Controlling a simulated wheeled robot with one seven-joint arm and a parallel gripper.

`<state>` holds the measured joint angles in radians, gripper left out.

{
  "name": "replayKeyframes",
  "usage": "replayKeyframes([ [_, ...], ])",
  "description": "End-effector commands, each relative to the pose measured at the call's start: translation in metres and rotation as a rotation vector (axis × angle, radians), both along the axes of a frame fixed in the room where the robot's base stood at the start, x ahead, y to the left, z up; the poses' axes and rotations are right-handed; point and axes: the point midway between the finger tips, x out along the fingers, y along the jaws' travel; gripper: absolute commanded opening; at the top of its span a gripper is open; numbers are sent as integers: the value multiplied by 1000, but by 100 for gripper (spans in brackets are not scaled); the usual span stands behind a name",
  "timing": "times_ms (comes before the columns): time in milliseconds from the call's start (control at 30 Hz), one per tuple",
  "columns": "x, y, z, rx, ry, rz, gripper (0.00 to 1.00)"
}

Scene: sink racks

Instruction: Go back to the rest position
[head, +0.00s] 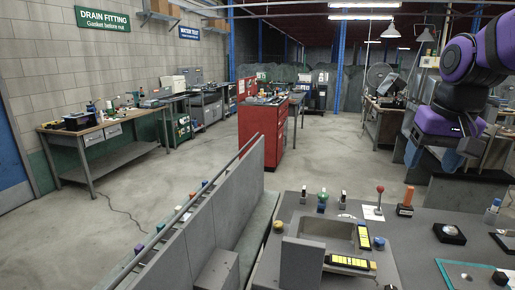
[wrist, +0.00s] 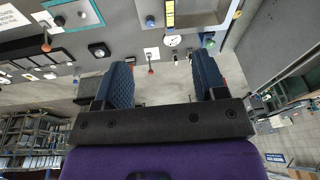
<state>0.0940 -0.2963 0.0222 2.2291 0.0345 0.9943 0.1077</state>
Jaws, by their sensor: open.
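My gripper (head: 431,158) is purple and dark with blue fingers, raised at the right of the head view above the grey bench. In the wrist view my gripper (wrist: 164,72) shows two ribbed blue fingers spread wide apart, with nothing between them. The gripper is open and empty, apart from everything on the bench. The grey bench top (head: 400,233) has a sink basin (head: 325,228) and two yellow-marked racks, one at the basin's right side (head: 363,236) and one in front (head: 350,262).
A red cabinet (head: 262,133) stands mid-room, a wooden workbench (head: 95,130) at left. The floor between is open.

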Motion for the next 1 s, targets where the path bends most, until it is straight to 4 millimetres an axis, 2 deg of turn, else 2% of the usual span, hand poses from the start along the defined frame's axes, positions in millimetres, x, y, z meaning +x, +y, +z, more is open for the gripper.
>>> replayKeyframes([
  [33,-13,3,3,-5,-21,14,65],
  [300,-75,13,5,-34,-123,90,65],
  [533,-120,18,-3,-57,-201,149,65],
  [733,-140,20,-10,-68,-240,177,65],
  [1000,-143,20,-12,-69,-247,183,65],
])
